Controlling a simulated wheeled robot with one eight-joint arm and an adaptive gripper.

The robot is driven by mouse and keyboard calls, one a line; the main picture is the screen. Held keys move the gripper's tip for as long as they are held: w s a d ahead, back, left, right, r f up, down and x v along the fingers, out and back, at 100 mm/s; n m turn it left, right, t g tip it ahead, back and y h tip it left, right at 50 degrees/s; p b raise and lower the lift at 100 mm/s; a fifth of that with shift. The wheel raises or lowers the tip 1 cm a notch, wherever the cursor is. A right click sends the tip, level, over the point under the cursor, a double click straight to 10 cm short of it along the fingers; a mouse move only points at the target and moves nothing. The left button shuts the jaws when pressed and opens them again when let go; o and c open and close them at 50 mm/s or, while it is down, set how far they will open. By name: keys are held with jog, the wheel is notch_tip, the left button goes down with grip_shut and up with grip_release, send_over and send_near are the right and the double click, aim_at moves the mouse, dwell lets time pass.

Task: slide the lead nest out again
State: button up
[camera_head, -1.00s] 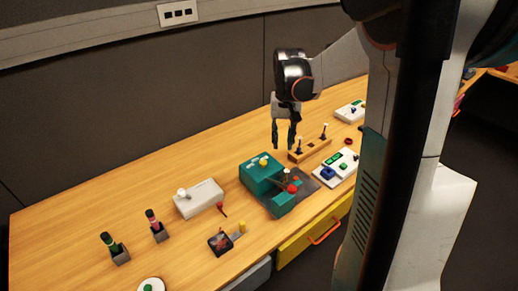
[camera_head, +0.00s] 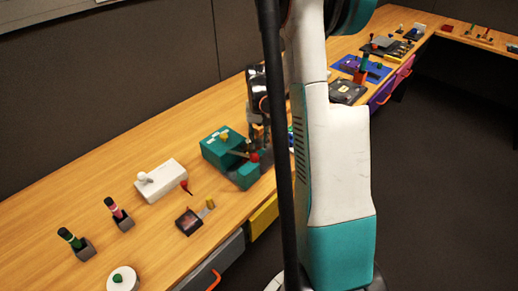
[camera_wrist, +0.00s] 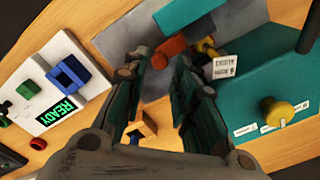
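A teal device (camera_head: 218,148) on a grey plate stands on the wooden bench, with a smaller teal block (camera_head: 246,180) at its front. A red ball (camera_head: 254,157) sits on a grey bar above the gap between them. In the wrist view the large teal body (camera_wrist: 268,85) has a yellow knob (camera_wrist: 278,112), and an orange-red part (camera_wrist: 170,50) lies beyond my fingertips. No part is legibly marked as the lead nest; the labels are too small to read.
A white panel (camera_wrist: 45,95) with a blue slider and a green READY display lies left in the wrist view. A white box (camera_head: 161,182) with a knob and a small dark box (camera_head: 189,222) stand left of the device. My own column hides bench to the right.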

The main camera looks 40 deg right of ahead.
aim_at(259, 148)
jog(key=shift+f+b, duration=0.45)
jog(key=shift+f, duration=1.3)
grip_shut()
jog(key=shift+w+d+r, duration=0.1)
jog(key=shift+w+d, duration=0.05)
jog(key=shift+d, duration=1.4)
jog(key=shift+w+d+f, duration=0.1)
jog(key=shift+w+d, duration=0.05)
jog(key=shift+d, duration=1.4)
jog(key=shift+w+d+r, duration=0.1)
jog(key=shift+w+d, duration=0.05)
jog(key=shift+d, duration=1.4)
grip_release()
jog(key=shift+d, duration=0.15)
